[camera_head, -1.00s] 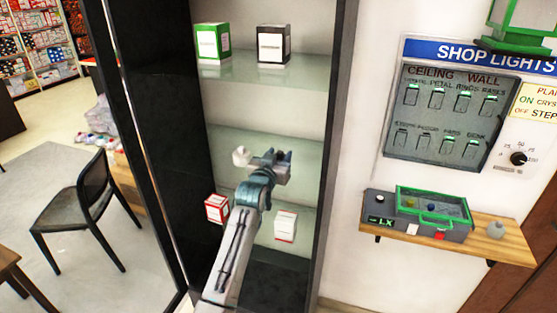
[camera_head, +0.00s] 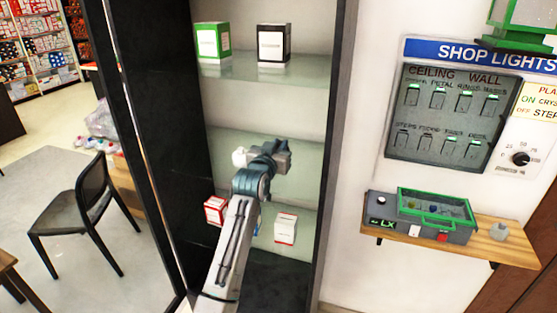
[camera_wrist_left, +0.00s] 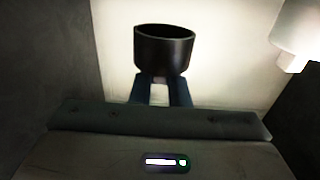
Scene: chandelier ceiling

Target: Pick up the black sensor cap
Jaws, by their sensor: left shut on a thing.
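The black sensor cap (camera_wrist_left: 163,50) shows in the left wrist view as a dark, hollow cup with its round opening facing up. My left gripper (camera_wrist_left: 160,86) is shut on it, with the two fingers at the cap's lower part. In the head view my left gripper (camera_head: 272,152) reaches into the shelf cabinet at middle-shelf height. My wrist hides its fingertips and the cap there. My right gripper is in neither view.
A white object (camera_head: 239,157) stands close left of the gripper; a white thing (camera_wrist_left: 297,35) shows at the wrist view's right edge. Red-white boxes (camera_head: 285,228) sit below, green (camera_head: 212,41) and black (camera_head: 273,43) boxes above. Cabinet walls (camera_head: 333,150) bound the sides.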

